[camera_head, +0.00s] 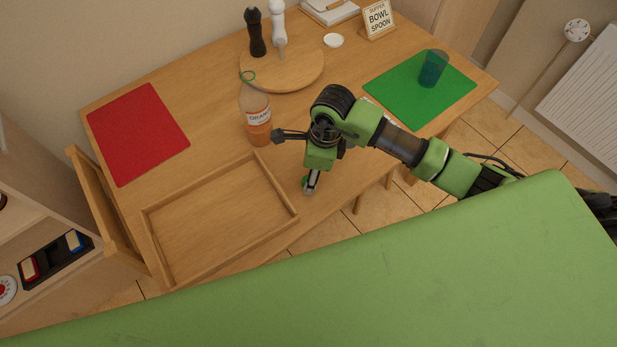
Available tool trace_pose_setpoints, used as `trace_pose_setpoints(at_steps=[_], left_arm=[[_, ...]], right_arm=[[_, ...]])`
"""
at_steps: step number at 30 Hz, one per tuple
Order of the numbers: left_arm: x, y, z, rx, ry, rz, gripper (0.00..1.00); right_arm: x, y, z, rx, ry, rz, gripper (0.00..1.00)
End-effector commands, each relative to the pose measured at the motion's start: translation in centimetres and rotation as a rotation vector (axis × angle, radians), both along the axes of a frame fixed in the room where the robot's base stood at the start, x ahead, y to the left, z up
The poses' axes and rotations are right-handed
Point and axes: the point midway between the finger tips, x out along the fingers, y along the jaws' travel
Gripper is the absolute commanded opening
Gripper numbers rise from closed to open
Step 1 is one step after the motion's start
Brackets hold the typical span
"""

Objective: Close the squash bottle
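The squash bottle (258,118) stands upright on the wooden table, with orange liquid and a white label. A green ring shows around its top, and I see no cap covering it. My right gripper (286,136) is just right of the bottle, apart from its neck; dark finger-like parts point left towards the bottle's lower half. A small green piece (304,183), possibly the cap, shows beside a grey part of my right arm near the table's front edge. I cannot tell whether it is held. My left gripper is not in view.
A round wooden board (300,78) with a dark mill (255,35) and a white mill (278,25) stands behind the bottle. A wooden tray (215,225) lies in front. A red mat (137,133) is left; a blue cup (432,70) stands on a green mat (415,105) right.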

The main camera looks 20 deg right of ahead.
Motion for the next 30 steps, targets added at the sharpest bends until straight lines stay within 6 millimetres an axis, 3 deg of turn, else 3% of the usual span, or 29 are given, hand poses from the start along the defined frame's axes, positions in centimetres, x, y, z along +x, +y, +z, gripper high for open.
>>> trace_pose_setpoints(at_steps=[5, 15, 20, 30], left_arm=[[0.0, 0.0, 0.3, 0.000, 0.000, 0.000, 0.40], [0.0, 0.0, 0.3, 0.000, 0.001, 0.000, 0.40], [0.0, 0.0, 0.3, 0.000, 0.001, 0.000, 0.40], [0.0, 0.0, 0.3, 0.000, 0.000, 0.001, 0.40]], right_arm=[[0.1, 0.2, -1.5, 0.000, 0.000, 0.000, 0.44], [0.1, 0.2, -1.7, -0.001, -0.002, 0.001, 0.44], [0.1, 0.2, -1.7, -0.001, -0.002, 0.001, 0.18], [0.1, 0.2, -1.6, 0.000, -0.002, 0.001, 0.18]])
